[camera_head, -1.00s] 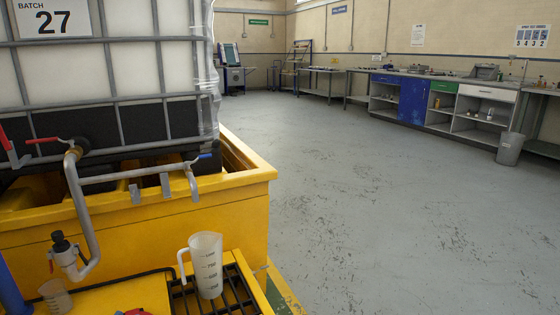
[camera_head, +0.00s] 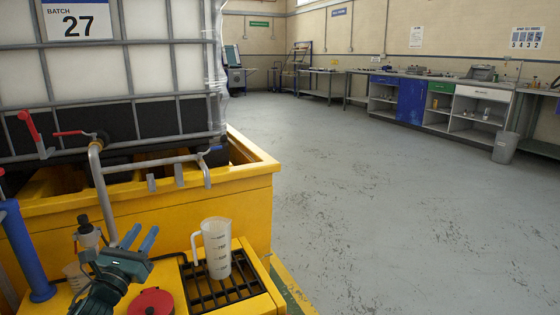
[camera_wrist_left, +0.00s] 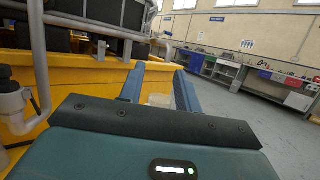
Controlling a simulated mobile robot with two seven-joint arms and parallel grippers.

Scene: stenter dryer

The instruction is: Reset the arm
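My left gripper (camera_head: 138,243) is in the lower left of the head view, above the yellow ledge and to the left of the measuring jug. Its two blue fingers stand apart with nothing between them; the left wrist view shows the same open fingers (camera_wrist_left: 158,88). The translucent measuring jug (camera_head: 217,248) stands upright on the black grate, apart from the gripper. It shows partly behind the fingers in the left wrist view (camera_wrist_left: 160,100). My right gripper is in neither view.
The yellow bund (camera_head: 200,208) holds the caged white tank, with pipes and red and blue valve handles in front. A red lid (camera_head: 151,302) lies by the grate (camera_head: 232,291). A bottle (camera_head: 88,233) is left of the gripper. Grey floor (camera_head: 380,210) is clear to the right.

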